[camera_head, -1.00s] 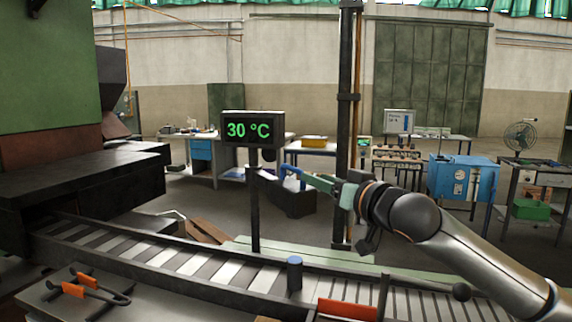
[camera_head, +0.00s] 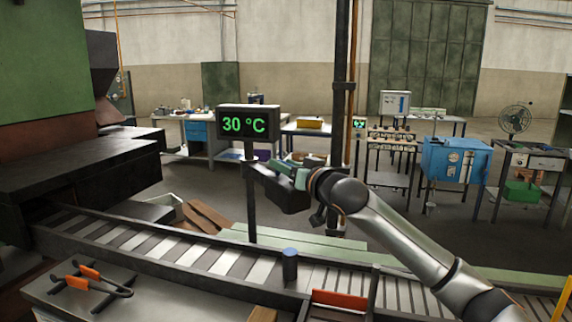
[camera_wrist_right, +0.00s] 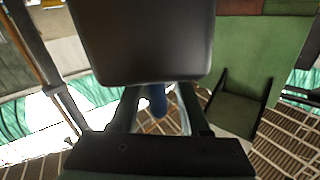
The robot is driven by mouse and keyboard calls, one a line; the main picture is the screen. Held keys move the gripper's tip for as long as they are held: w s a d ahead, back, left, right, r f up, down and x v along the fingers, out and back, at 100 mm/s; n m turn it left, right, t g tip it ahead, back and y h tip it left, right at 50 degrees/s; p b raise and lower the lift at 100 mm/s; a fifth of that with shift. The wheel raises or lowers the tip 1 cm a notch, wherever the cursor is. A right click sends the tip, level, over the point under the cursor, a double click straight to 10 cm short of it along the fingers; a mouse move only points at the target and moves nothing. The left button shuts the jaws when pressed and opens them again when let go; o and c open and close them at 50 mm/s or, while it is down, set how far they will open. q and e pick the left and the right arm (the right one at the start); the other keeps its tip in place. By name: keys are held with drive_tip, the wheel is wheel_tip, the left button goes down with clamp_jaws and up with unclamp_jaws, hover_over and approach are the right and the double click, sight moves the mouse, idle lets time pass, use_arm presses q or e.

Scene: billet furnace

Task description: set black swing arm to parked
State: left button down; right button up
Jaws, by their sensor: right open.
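The black swing arm (camera_head: 288,197) reaches out from the dark post under the temperature display and ends in a dark boxy block. In the right wrist view a large dark block (camera_wrist_right: 145,40), apparently its end, fills the upper middle. A blue handle (camera_wrist_right: 158,101) shows below that block, between the fingers of my right gripper (camera_wrist_right: 157,112). Whether the fingers touch the handle I cannot tell. In the head view my right gripper (camera_head: 285,168) is at the block's upper side, open, and hides the handle. My left gripper is not in view.
The display (camera_head: 248,122) reads 30 °C. A roller conveyor (camera_head: 200,262) runs in front, with a blue-topped cylinder (camera_head: 290,264) at its near edge. Orange-handled tongs (camera_head: 90,278) lie on a bench at the left. A tall dark column (camera_head: 341,100) stands close behind my right arm.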

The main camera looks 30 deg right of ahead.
drive_tip(key=shift+c, duration=0.2)
clamp_jaws()
idle(1.1)
